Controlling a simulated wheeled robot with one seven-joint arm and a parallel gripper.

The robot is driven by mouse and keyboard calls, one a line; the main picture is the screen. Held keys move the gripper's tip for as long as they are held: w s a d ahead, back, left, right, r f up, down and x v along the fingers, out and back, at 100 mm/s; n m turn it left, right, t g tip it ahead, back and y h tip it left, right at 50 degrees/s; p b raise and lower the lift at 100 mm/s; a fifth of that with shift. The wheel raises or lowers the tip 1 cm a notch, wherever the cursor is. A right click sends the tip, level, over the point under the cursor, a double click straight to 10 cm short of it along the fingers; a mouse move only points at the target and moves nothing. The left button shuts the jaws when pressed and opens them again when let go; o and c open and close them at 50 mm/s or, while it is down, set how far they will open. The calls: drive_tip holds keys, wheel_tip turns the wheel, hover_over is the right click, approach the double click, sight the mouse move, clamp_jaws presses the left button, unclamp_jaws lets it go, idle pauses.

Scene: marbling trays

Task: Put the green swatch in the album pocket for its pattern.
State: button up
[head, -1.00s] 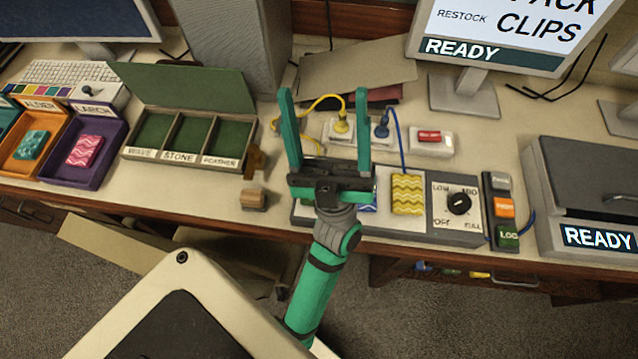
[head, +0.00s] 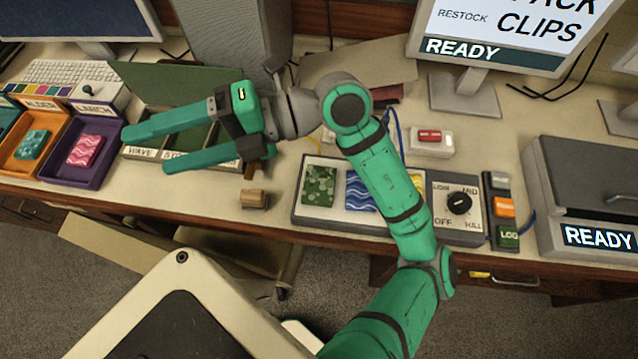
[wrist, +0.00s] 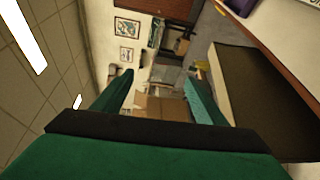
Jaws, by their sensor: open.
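The green swatch (head: 318,187), dark and mottled with pale blotches, lies at the left end of the grey control panel (head: 350,224). The album (head: 140,153) stands at left with its green lid (head: 150,80) open. Its WAVE label and part of STONE show; the third label is hidden by my gripper. My gripper (head: 148,150) is open and empty, its fingers pointing left above the album, well away from the green swatch. In the wrist view, the open fingers frame the room and no swatch.
A blue wavy swatch (head: 360,192) lies beside the green one; my arm crosses above the panel's middle. The LARCH tray (head: 66,180) holds a pink swatch (head: 85,150), the ALDER tray (head: 10,165) a teal one (head: 33,144). A small wooden block (head: 254,199) sits near the front edge.

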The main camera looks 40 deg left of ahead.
drive_tip(key=w+f+m+t+h, duration=0.1)
drive_tip(key=w+f+t+h, duration=0.25)
drive_tip(key=f, duration=0.45)
drive_tip(key=m+t+h, duration=0.4)
drive_tip(key=t+h, duration=0.2)
drive_tip(key=t, duration=0.4)
hover_over(320, 181)
drive_tip(key=f, duration=1.1)
drive_tip(key=shift+s+d+f, duration=0.15)
drive_tip(key=shift+s+f, duration=0.15)
drive_tip(key=shift+f, duration=0.05)
drive_tip(key=shift+d+f, duration=0.15)
drive_tip(key=shift+f, duration=0.4)
drive_tip(key=f, duration=0.3)
drive_tip(key=shift+w+a+f, duration=0.15)
drive_tip(key=shift+a+f, duration=0.2)
drive_tip(key=shift+f, duration=0.75)
drive_tip(key=shift+c, duration=0.3)
drive_tip(key=shift+w, duration=0.1)
drive_tip(key=c, duration=0.9)
